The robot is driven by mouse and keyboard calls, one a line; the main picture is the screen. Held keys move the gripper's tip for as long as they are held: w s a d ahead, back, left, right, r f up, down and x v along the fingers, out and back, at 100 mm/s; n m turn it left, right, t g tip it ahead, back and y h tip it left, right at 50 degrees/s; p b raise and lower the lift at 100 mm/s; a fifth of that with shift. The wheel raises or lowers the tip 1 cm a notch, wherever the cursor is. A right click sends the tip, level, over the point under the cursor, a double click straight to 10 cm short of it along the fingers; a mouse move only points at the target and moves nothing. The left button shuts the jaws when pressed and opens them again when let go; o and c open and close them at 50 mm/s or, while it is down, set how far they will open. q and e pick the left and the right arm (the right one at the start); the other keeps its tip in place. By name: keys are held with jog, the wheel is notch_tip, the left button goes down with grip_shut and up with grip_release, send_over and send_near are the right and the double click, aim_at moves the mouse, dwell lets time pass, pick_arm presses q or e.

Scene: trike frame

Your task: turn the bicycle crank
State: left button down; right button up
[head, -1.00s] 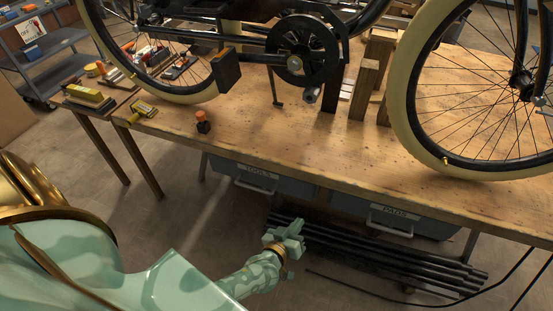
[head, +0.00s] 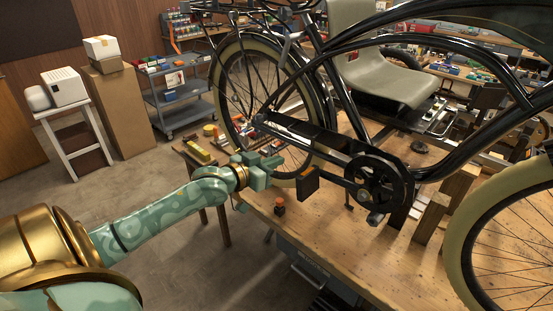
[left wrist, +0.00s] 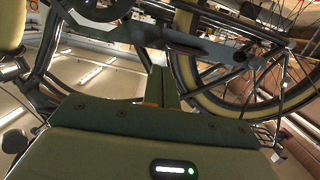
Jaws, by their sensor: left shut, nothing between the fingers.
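The black bicycle's crank has a dark chainring (head: 377,184) low on the frame. The other pedal (head: 375,217) sits low in front of the chainring. My left gripper (head: 264,172) is to the left of the block pedal, apart from it, in front of the rear wheel. Its fingers are together and empty; they also show in the left wrist view (left wrist: 161,86). I cannot make out the crank for certain in the wrist view. My right gripper is not in view.
The bicycle stands over a wooden workbench (head: 330,250). The tan-tyred rear wheel (head: 327,110) is behind my left gripper, and the front wheel (head: 455,235) is at right. A small orange-topped item (head: 280,207) stands near the bench edge. Open floor lies left of the bench.

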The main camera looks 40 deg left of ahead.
pick_arm(q)
jog(key=w+d+f+n+b, duration=0.1)
jog(key=w+f+b, duration=0.1)
jog(key=w+f, duration=0.6)
jog(key=shift+w+g, duration=0.4)
jog(key=shift+w, duration=0.1)
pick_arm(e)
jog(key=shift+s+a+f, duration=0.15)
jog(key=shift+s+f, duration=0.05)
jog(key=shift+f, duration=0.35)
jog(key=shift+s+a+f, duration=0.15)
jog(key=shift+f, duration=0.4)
pick_arm(q)
jog(key=shift+d+n, duration=0.1)
jog(key=shift+n, duration=0.2)
